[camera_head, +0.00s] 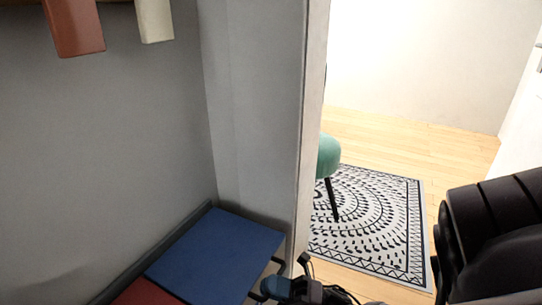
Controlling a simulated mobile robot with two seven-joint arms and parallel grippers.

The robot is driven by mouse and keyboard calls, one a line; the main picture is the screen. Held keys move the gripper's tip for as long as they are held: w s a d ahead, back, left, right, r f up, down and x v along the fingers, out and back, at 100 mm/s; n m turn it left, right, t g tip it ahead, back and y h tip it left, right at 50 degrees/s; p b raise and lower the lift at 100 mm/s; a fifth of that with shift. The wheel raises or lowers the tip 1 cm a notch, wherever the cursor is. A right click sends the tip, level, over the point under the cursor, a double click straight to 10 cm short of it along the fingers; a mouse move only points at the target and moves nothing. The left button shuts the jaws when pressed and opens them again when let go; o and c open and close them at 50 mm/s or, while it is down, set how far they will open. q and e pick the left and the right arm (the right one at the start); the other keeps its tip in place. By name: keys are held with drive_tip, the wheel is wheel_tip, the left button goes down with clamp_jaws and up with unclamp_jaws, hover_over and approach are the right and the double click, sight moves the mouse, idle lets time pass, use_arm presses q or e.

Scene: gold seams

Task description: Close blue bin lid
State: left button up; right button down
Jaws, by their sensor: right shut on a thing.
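The blue bin lid (215,254) is at the bottom centre of the head view, a flat blue panel with its back edge along a dark rail by the wall. It looks about flat, but whether it is fully down cannot be told. My right gripper (276,287) is at the lid's front right edge, by dark handle-like parts. It is shut on the lid at that edge; the exact contact is small and dark. The bin body under the lid is hidden. My left gripper is not in view.
A red lid (148,293) adjoins the blue one at lower left. A pale wall post (262,120) stands behind the blue lid. Red and cream pieces hang at upper left. A patterned rug (375,220) and a green stool (328,156) lie beyond on the open wood floor.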

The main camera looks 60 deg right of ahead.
drive_tip(key=shift+f, duration=0.15)
drive_tip(key=c, duration=1.5)
unclamp_jaws()
drive_tip(key=shift+w, duration=0.1)
drive_tip(key=shift+o, duration=0.2)
drive_tip(key=shift+a, duration=0.1)
drive_tip(key=shift+f, duration=0.1)
use_arm(q)
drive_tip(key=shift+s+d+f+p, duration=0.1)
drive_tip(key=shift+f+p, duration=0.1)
drive_tip(key=shift+p, duration=0.2)
use_arm(e)
drive_tip(key=v, duration=1.1)
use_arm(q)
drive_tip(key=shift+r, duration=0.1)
use_arm(e)
drive_tip(key=shift+r, duration=0.3)
